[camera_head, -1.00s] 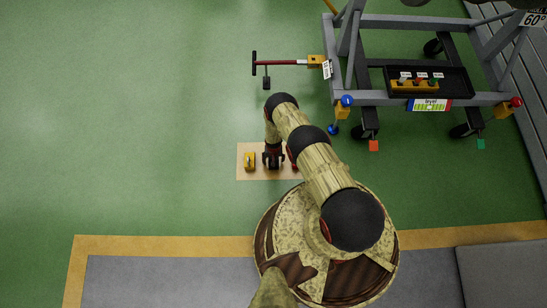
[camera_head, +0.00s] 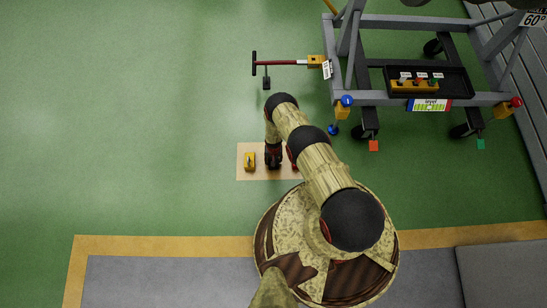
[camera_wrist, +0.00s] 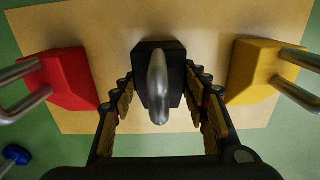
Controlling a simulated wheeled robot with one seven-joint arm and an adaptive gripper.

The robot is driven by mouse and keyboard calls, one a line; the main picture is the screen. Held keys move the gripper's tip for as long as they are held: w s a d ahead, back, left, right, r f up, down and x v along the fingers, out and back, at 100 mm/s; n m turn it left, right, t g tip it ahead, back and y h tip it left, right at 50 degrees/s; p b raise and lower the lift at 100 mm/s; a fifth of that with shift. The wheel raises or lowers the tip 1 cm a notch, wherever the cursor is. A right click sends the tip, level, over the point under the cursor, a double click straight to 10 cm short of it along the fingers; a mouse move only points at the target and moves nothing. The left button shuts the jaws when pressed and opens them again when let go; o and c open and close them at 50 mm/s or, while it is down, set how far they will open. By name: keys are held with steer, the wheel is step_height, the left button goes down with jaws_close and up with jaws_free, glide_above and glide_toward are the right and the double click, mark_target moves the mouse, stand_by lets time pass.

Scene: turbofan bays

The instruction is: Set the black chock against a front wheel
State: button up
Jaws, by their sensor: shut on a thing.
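The black chock (camera_wrist: 173,88) stands on a tan board with its grey metal handle rising toward the camera in the wrist view. My gripper (camera_wrist: 160,82) is shut on it, with a finger on each side. In the head view my gripper (camera_head: 273,162) is low over the board and hides most of the chock. The grey stand's front wheels, left (camera_head: 369,131) and right (camera_head: 461,130), are up and to the right, well apart from my gripper.
A yellow chock (camera_head: 249,161) and a red chock (camera_wrist: 64,80) flank the black one on the tan board (camera_head: 245,175). A red-handled tow bar (camera_head: 285,62) juts left from the stand. Red (camera_head: 374,146) and green (camera_head: 480,144) blocks are near the wheels. Green floor is clear at left.

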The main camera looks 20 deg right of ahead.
steer(key=c, duration=0.4)
